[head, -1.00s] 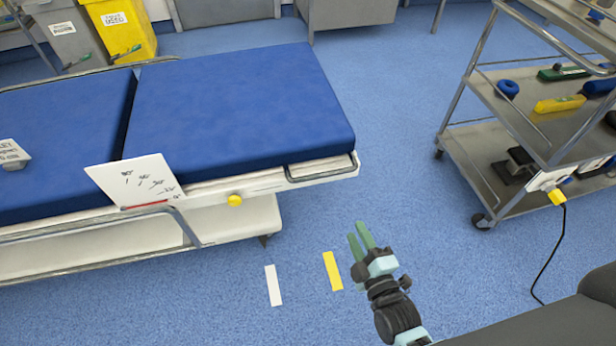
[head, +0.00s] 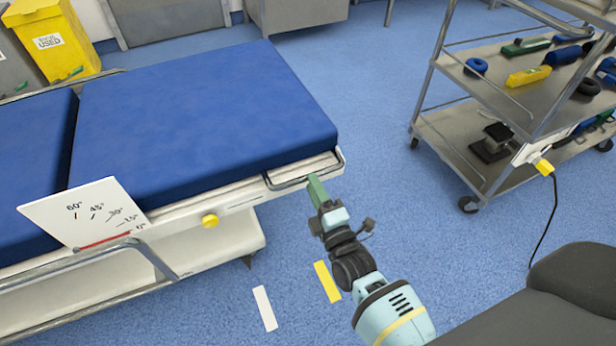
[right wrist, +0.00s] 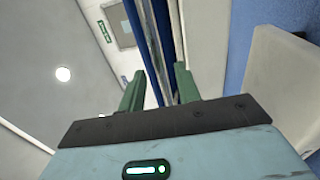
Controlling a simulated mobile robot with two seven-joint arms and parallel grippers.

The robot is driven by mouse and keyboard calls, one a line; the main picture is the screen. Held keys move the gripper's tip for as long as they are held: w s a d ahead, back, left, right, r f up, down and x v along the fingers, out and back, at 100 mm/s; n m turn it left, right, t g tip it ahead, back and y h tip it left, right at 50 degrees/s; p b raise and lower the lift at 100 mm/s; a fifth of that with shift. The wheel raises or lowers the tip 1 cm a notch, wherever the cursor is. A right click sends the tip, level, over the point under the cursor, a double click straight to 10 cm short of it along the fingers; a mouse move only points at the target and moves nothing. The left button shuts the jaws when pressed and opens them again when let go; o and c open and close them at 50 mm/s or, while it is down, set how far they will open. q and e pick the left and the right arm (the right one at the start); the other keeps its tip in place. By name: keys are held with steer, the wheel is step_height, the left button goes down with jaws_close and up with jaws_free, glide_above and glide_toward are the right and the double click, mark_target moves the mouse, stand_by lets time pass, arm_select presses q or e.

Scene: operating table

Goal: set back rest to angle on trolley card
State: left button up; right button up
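The bed's blue back rest section (head: 205,105) lies flat. A white angle board (head: 85,215) on its near side carries marks from 0 to 60 degrees. A red pointer (head: 105,241) lies along the board's bottom, near the 0 mark. A yellow knob (head: 210,220) sits on the side rail, and a metal handle loop (head: 305,174) is at the section's right corner. My right gripper (head: 316,188) is close to that loop; contact is unclear. In the right wrist view its green fingers (right wrist: 160,90) are apart, with bed edge beyond them. No readable trolley card shows. My left gripper is out of view.
A metal trolley (head: 470,140) with blocks and rings stands at the right, with a yellow plug and cable (head: 543,166). A yellow bin (head: 52,42) stands at the back left. White and yellow strips (head: 327,282) mark the floor. Floor between bed and trolley is clear.

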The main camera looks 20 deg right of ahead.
steer(key=shift+w+a+r+b, duration=0.1)
steer(key=shift+w+r+b, duration=0.1)
steer(key=shift+w, duration=0.7)
steer(key=shift+w+r+b, duration=0.15)
steer(key=shift+w, duration=0.75)
jaws_close()
